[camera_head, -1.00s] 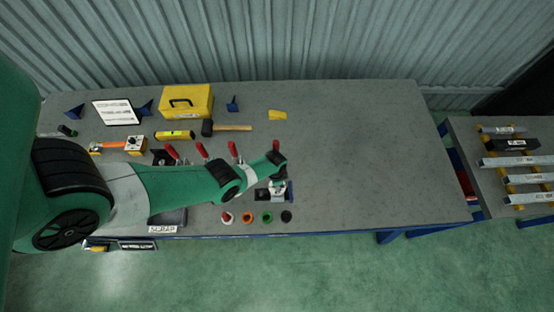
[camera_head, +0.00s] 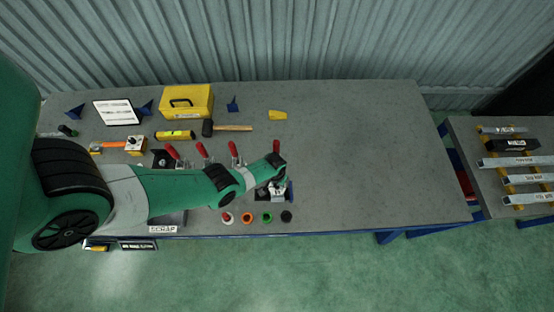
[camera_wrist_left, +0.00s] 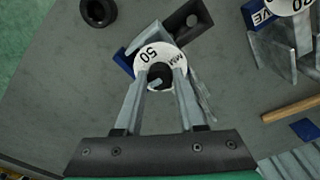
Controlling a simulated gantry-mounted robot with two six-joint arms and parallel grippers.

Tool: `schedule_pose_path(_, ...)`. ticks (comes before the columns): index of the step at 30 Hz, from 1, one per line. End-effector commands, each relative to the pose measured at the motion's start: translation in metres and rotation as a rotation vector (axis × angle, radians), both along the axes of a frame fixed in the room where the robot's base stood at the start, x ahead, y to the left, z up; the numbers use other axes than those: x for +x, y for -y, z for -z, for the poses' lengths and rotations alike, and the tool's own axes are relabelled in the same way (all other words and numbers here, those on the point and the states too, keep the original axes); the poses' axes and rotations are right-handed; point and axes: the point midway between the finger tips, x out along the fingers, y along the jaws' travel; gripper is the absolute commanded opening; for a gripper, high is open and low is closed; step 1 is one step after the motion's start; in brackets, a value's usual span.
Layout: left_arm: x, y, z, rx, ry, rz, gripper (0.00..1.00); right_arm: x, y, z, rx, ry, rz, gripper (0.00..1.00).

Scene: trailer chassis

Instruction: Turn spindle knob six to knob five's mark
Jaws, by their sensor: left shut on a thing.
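A round white dial (camera_wrist_left: 147,58) shows in the left wrist view, printed "50" and "MAX", with a dark knob (camera_wrist_left: 160,76) at its centre. My left gripper (camera_wrist_left: 159,82) is shut on this dark knob, one finger on each side. In the head view my left gripper (camera_head: 274,182) is over the small fixture near the table's front edge and largely hides it. My right gripper is not in view.
Several red-handled clamps (camera_head: 201,149) stand left of and behind the gripper. Red, orange, green and black round pieces (camera_head: 247,217) line the front edge. A hammer (camera_head: 230,127) and yellow toolbox (camera_head: 187,101) lie farther back. The table's right side (camera_head: 370,160) is clear.

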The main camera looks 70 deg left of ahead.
Motion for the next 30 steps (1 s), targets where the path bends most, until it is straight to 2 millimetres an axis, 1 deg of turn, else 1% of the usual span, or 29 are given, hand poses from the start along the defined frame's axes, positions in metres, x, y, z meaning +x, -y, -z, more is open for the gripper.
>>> schedule_pose_path(9,0.0002,0.0001,0.0001,0.000,0.006,-0.087,0.00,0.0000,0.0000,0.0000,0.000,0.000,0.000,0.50)
schedule_pose_path(22,0.0002,-0.0001,0.0000,-0.001,0.006,-0.094,0.00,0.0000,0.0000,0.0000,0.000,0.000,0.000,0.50)
schedule_pose_path(23,0.0002,-0.0001,0.0000,-0.001,0.006,-0.094,0.44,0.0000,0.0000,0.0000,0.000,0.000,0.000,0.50)
schedule_pose_path(27,0.0001,0.0000,0.0000,-0.001,0.005,-0.094,0.69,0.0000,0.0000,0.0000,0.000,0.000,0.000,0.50)
schedule_pose_path(30,0.0001,0.0001,0.0000,-0.001,0.005,-0.094,0.69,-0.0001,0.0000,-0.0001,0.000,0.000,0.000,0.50)
